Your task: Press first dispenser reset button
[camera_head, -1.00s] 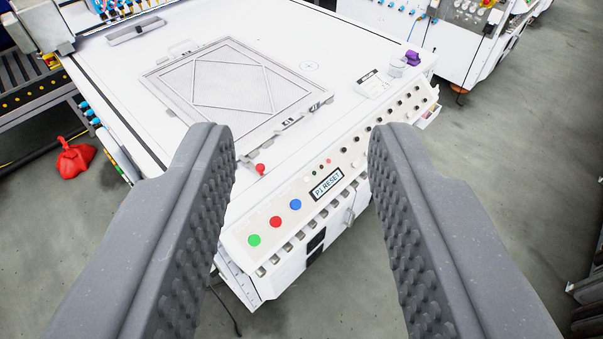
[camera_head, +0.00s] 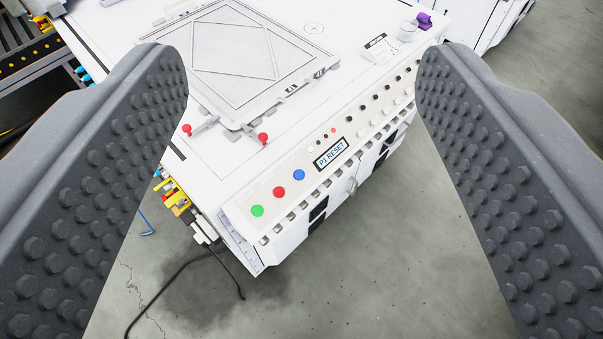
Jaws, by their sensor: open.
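A white machine (camera_head: 215,165) fills the middle of the view. Its sloping front panel (camera_head: 240,213) carries a green button (camera_head: 257,210), a red button (camera_head: 279,192) and a blue button (camera_head: 299,175) in a row. A display reading "P1 RESET" (camera_head: 331,153) sits to the right of the blue button. Smaller buttons lie above and right of the display. My gripper (camera_head: 302,50) is open and empty, with one grey studded finger on each side of the picture. The panel shows between the fingers, and I see no contact with it.
A framed plate (camera_head: 238,52) lies on the machine top, with two red knobs (camera_head: 187,130) (camera_head: 263,138) at its near edge. A purple object (camera_head: 424,20) stands at the far right corner. A black cable (camera_head: 180,270) runs on the grey floor, which is clear at front right.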

